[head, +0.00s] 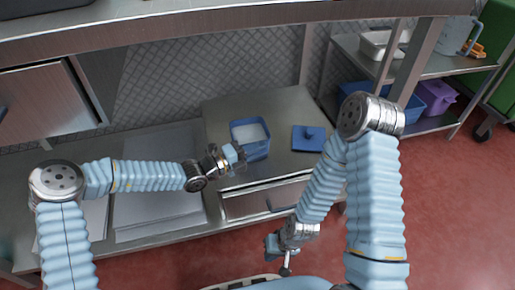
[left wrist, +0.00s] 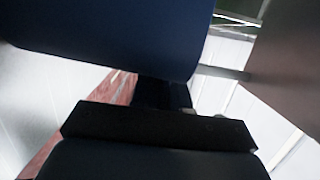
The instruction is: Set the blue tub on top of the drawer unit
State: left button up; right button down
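The blue tub (head: 252,150), open-topped with pale contents, appears over the left part of the drawer unit's grey top (head: 284,110) in the head view. I cannot tell whether its base rests there. My left gripper (head: 240,160) is at the tub's front-left side, touching or very close. Its fingers are too small and partly hidden, so its grip is unclear. In the left wrist view a large dark blue surface (left wrist: 110,35), possibly the tub, fills the top, close to a black gripper part. My right gripper (head: 286,268) hangs low before the drawer unit, away from the tub; its opening is unclear.
A blue lid with a knob (head: 308,138) lies on the drawer unit, right of the tub. A steel shelf (head: 150,22) runs overhead. A rack with a purple bin (head: 436,97) stands at right. Bare unit top lies behind the tub and lid.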

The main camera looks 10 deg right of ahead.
pick_arm(q)
jog(key=o, duration=0.4)
jog(key=shift+c, duration=0.2)
